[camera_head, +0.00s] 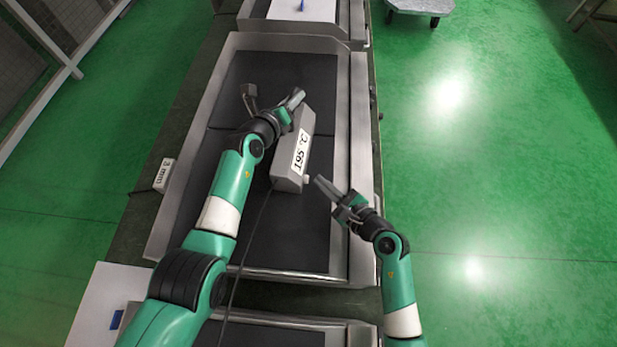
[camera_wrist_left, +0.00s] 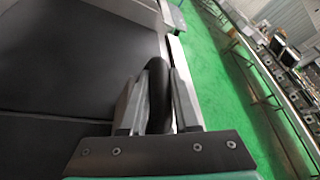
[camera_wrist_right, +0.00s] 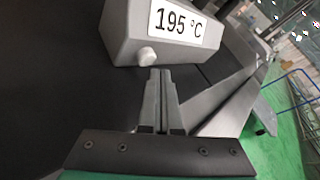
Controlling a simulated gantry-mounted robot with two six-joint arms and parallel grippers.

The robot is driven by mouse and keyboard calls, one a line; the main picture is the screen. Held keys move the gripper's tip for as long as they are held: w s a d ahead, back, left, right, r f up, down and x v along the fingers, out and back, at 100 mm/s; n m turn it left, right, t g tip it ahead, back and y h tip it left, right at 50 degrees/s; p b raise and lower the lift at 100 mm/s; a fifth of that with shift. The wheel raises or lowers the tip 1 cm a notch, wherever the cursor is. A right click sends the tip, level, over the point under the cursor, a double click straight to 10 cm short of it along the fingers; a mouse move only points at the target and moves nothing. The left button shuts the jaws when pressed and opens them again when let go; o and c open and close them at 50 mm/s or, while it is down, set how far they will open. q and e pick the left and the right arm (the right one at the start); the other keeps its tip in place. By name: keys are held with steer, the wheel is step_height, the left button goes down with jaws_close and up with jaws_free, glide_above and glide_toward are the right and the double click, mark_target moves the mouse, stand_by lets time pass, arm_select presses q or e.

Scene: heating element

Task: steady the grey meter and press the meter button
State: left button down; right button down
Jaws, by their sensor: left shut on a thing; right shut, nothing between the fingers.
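The grey meter (camera_head: 283,172) lies on the dark surface and its label reads 195 °C; it also shows in the right wrist view (camera_wrist_right: 120,32). Its pale button (camera_head: 306,180) sticks out near the lower end, and shows in the right wrist view (camera_wrist_right: 147,57). My left gripper (camera_head: 297,98) is at the meter's far end, shut on a dark rounded piece (camera_wrist_left: 158,95); I cannot tell if this is part of the meter. My right gripper (camera_head: 320,180) is shut and empty, its tips just beside the button with a small apparent gap.
The meter lies in a metal-rimmed tray (camera_head: 345,120) with a dark floor. A dark cable (camera_head: 250,225) runs from the meter toward the front. A box marked 3 mm (camera_head: 163,175) sits outside the left rim.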

steer(key=shift+d, duration=0.15)
steer(key=shift+s+d, duration=0.15)
steer(key=shift+d, duration=1.05)
steer(key=shift+s+d, duration=0.1)
steer(key=shift+d, duration=1.1)
arm_select(q)
steer(key=c, duration=0.6)
jaws_free()
steer(key=shift+o, duration=0.2)
steer(key=shift+s, duration=0.1)
